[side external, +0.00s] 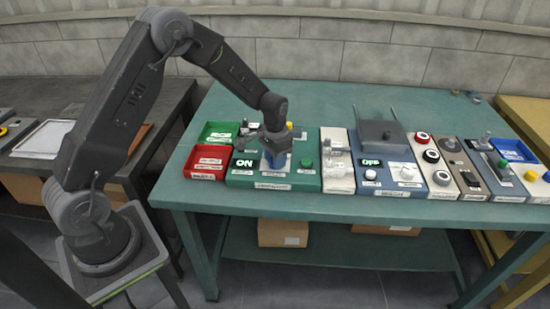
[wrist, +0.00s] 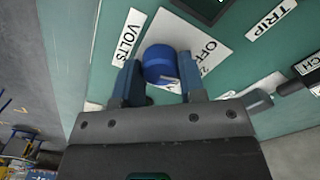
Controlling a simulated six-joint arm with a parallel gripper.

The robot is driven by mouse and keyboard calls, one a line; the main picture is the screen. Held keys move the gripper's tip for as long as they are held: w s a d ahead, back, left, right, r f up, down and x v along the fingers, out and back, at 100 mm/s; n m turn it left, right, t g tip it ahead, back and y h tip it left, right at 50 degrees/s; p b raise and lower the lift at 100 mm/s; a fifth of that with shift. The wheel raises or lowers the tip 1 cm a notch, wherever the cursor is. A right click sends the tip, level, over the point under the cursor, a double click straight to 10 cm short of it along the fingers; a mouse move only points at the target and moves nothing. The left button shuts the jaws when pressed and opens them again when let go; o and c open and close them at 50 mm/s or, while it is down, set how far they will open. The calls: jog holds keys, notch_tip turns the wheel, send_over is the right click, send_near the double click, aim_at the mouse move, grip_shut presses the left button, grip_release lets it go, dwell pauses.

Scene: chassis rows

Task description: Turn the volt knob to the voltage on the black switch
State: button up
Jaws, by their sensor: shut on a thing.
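The blue volt knob (wrist: 160,62) sits on a white dial plate (wrist: 207,45) on the green chassis (side external: 240,183). A VOLTS label (wrist: 128,36) lies beside the plate. The plate shows OFF and part of another marking; the rest is hidden by the knob and fingers. My gripper (wrist: 161,78) is shut on the knob, one finger on each side. In the side view my gripper (side external: 276,148) points down over the chassis. A dark panel (wrist: 208,6) with green edges is cut off at the top of the wrist view. I cannot read a voltage on any black switch.
A TRIP label (wrist: 271,18) and a grey lever (wrist: 255,100) lie right of the knob. A green button (side external: 306,163) is also to the right. Red (side external: 205,174) and green (side external: 219,138) trays stand left. Other chassis fill the bench's right side.

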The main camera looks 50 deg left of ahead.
jog(key=shift+m, duration=1.1)
jog(key=o, duration=0.9)
jog(key=shift+r, duration=0.1)
notch_tip(320, 180, up, 14)
jog(key=shift+f, duration=0.15)
